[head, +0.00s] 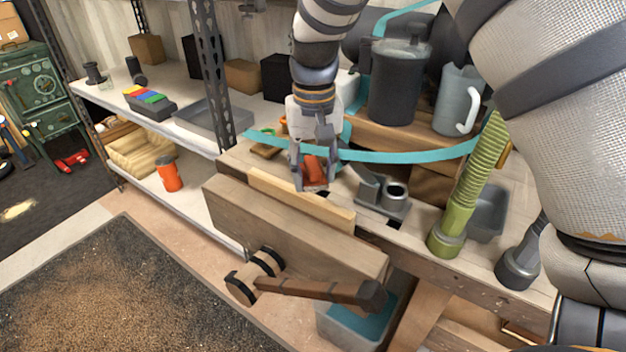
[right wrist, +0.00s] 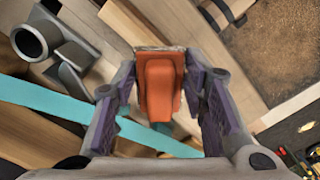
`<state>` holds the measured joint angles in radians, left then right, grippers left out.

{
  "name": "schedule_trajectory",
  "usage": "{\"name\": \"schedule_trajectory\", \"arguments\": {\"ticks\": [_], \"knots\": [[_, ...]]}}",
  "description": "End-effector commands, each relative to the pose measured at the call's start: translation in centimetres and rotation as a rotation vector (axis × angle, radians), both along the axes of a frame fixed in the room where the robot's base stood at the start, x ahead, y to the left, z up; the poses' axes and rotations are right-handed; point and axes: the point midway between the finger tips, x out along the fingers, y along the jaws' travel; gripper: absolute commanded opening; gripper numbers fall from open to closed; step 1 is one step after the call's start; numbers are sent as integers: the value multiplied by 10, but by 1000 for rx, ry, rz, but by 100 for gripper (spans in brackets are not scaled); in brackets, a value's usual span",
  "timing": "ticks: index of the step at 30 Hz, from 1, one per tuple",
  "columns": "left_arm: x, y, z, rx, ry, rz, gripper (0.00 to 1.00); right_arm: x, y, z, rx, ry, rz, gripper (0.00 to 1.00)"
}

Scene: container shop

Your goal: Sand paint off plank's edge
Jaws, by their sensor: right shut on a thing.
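The plank (head: 300,201) is a pale strip of wood, held upright along the bench front behind the thick wooden vise jaw (head: 290,235). My right gripper (head: 312,183) is shut on an orange sanding block (head: 315,170), just behind the plank's upper edge. In the right wrist view the orange block (right wrist: 160,85) sits between the two fingers, its far end pointing toward the wood. I cannot tell whether the block touches the plank. No paint is clearly visible on the plank's edge. My left gripper is not in view.
A grey metal fitting (head: 383,195), a green ribbed hose (head: 473,185) and a dark canister (head: 398,80) stand to the right. The vise handle (head: 320,289) juts out in front. A shelf (head: 165,115) stands left.

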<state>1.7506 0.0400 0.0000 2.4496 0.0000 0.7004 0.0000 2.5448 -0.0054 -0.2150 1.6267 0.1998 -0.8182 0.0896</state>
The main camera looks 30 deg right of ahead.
Motion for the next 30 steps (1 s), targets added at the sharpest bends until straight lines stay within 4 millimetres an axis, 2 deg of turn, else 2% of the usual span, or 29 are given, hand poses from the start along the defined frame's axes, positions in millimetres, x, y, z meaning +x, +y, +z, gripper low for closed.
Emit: {"name": "schedule_trajectory", "arguments": {"ticks": [12,30], "knots": [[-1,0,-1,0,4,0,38,-4,-2,33,-1,1,1,4],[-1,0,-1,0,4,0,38,-5,-2,35,-1,1,2,4]]}}
